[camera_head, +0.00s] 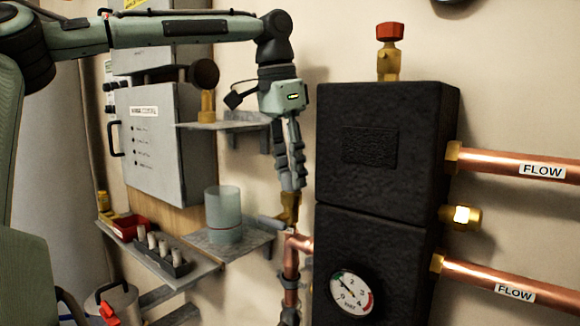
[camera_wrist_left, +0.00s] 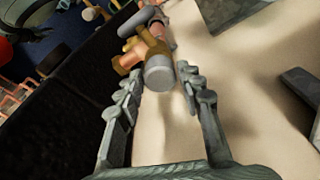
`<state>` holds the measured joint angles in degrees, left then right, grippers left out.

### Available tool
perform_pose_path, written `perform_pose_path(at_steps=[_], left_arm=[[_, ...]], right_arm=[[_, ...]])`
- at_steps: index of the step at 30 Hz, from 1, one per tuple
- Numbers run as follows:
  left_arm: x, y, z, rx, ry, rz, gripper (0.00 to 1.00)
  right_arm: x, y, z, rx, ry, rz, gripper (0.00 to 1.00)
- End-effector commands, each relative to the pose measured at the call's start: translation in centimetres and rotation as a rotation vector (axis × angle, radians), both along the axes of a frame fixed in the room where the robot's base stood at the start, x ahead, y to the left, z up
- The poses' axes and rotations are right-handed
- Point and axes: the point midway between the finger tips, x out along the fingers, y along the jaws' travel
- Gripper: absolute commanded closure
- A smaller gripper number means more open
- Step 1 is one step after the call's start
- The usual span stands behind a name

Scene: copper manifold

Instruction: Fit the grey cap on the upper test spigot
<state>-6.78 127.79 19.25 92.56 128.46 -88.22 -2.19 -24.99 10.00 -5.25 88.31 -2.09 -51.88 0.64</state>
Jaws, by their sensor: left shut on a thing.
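My left gripper (camera_head: 292,186) points straight down beside the black insulated housing, its fingertips just over a brass fitting (camera_head: 289,204) on a copper pipe. In the left wrist view the fingers (camera_wrist_left: 160,80) stand on both sides of a grey cylindrical cap (camera_wrist_left: 160,74), shut on it at the tips. The brass fitting (camera_wrist_left: 152,50) shows right behind the cap, at the upper test spigot's place. The cap hides the spigot's end, so I cannot tell whether it is seated or only touching. In the head view the fingers hide the cap. My right gripper is not in view.
The black housing (camera_head: 380,150) stands close right of the gripper. On the left are a shelf (camera_head: 222,126) with a brass-stemmed black disc, a translucent cup (camera_head: 224,212), a red tray (camera_head: 126,226) and a rack of pale pegs (camera_head: 160,252). Copper FLOW pipes (camera_head: 500,165) run right.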

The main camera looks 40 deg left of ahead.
Motion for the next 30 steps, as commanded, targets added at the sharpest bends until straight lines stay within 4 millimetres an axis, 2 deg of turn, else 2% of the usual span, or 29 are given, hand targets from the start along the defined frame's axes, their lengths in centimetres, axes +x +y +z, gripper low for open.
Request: perform_pose_path(at_steps=[8,9,15,25,30], left_arm=[[0.0,0.0,-0.5,-0.001,0.000,0.000,0.78],[0.0,0.0,-0.5,0.000,0.000,0.000,0.62],[0.0,0.0,-0.5,0.000,0.000,0.000,0.39],[0.0,0.0,-0.1,0.000,-0.001,0.000,0.39],[-0.3,0.1,2.1,0.000,-0.003,0.002,0.39]], right_arm=[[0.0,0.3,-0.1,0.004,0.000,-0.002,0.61],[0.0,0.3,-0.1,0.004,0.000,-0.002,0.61],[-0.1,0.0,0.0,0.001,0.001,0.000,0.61],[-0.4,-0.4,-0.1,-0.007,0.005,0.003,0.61],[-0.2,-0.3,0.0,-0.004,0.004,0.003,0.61]])
